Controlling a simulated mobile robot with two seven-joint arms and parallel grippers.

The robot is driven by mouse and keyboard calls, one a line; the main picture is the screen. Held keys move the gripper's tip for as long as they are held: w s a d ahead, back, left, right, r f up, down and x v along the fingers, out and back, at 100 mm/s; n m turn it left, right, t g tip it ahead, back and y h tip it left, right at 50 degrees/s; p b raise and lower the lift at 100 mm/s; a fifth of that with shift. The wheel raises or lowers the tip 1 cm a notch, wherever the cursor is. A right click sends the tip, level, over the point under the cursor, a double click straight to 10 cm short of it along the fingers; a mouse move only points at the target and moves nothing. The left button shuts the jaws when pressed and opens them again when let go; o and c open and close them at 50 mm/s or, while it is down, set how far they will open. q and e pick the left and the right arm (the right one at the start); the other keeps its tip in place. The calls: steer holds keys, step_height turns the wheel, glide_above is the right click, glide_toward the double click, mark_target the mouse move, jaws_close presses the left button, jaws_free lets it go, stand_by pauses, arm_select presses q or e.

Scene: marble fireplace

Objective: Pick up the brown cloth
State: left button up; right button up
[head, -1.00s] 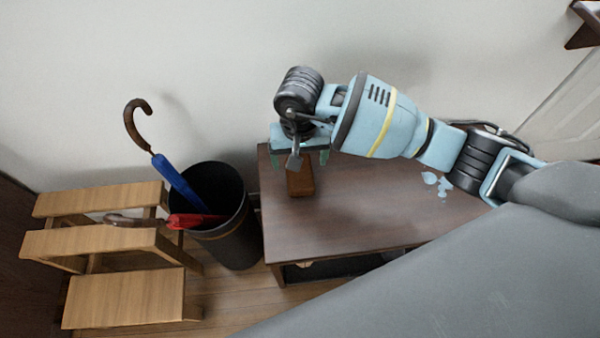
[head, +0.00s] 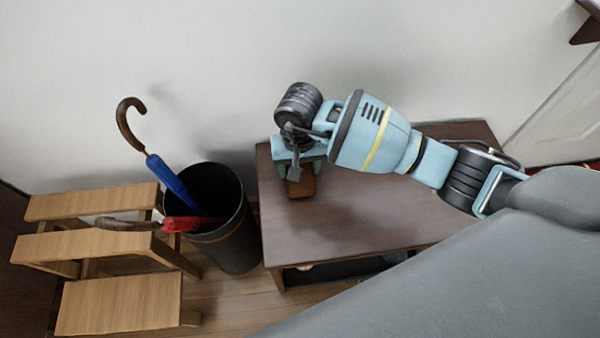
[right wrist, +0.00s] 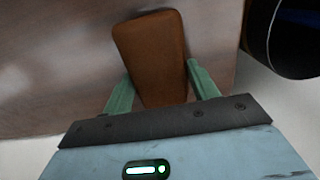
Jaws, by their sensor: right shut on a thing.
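The brown cloth (head: 301,188) is a folded, rounded block on the left end of the dark wooden table (head: 345,225). In the right wrist view the cloth (right wrist: 150,45) lies lengthwise between the green fingers. My right gripper (head: 299,172) reaches down over it from above, and in the right wrist view the gripper (right wrist: 160,76) is shut on the cloth's near part. The cloth still appears to be at the tabletop. Part of it is hidden under the gripper in the head view. My left gripper is not in view.
A black bin (head: 237,235) with a blue umbrella (head: 172,185) and a red umbrella (head: 190,224) stands close left of the table. A wooden step stool (head: 120,300) is farther left. A white wall (head: 200,60) rises behind. The table's front middle is clear.

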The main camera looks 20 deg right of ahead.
steer(key=shift+c, duration=0.5)
steer(key=shift+r, duration=0.1)
steer(key=shift+r, duration=0.6)
step_height(320, 180, up, 2)
steer(key=shift+r+p, duration=0.1)
steer(key=shift+p, duration=0.5)
steer(key=shift+s+d+r, duration=0.15)
steer(key=shift+s+d, duration=0.15)
steer(key=shift+s, duration=0.2)
steer(key=s+d+p, duration=0.1)
steer(key=s, duration=0.3)
steer(key=s+d+p, duration=0.1)
steer(key=s+d, duration=0.1)
steer(key=s, duration=0.2)
steer(key=s+d+r+p, duration=0.1)
steer(key=s+d, duration=0.1)
steer(key=s, duration=0.2)
steer(key=shift+s+d, duration=0.2)
steer(key=shift+s, duration=0.2)
steer(key=shift+s+d, duration=0.2)
steer(key=shift+s, duration=0.3)
